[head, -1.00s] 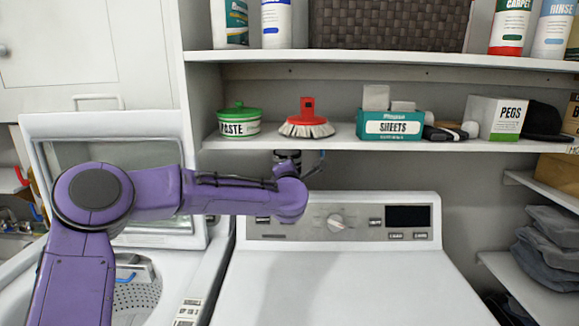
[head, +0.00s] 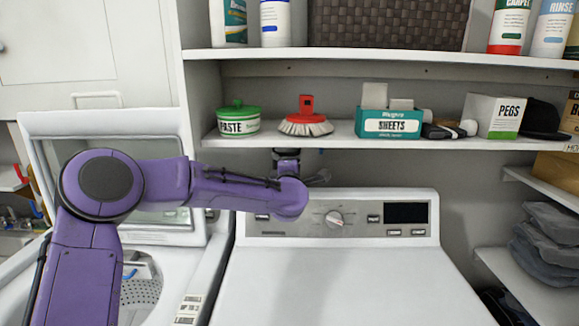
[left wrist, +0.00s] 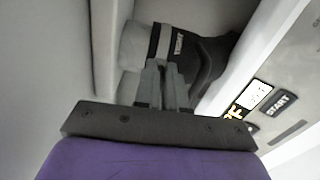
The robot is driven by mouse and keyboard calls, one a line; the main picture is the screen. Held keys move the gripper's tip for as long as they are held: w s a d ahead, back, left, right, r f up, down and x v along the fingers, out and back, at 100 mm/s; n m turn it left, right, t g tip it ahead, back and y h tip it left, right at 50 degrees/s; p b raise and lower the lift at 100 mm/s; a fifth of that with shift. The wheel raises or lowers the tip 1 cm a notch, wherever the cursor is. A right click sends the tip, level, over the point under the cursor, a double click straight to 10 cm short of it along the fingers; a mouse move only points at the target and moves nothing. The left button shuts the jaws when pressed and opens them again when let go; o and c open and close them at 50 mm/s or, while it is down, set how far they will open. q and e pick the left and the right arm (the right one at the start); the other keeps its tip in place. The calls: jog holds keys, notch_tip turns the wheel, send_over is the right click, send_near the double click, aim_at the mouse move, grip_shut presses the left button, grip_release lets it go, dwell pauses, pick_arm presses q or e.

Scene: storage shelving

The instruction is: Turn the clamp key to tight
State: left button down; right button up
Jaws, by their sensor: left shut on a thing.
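In the left wrist view the fingers of my left gripper (left wrist: 162,85) are together, their tips against a dark fitting (left wrist: 205,60) with a pale label that seems to read TIGHT. The gripper is shut on a small part there, taken to be the clamp key; the fingers mostly hide it. In the head view my purple left arm reaches to the wall gap under the shelf, above the washer's control panel (head: 340,218). A slim grey part (head: 320,178) shows just right of my wrist; I cannot tell exactly what it is. My right gripper is out of view.
The shelf (head: 350,140) above holds a green-lidded paste tub (head: 239,121), a red brush (head: 306,122) and a sheets box (head: 390,124). An open-lidded washer stands left. The washer top (head: 330,280) in front is clear.

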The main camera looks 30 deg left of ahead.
pick_arm(q)
jog(key=c, duration=1.2)
grip_release()
jog(key=b+v, duration=0.4)
jog(key=v, duration=0.6)
jog(key=shift+s+d, duration=0.15)
jog(key=shift+d, duration=0.05)
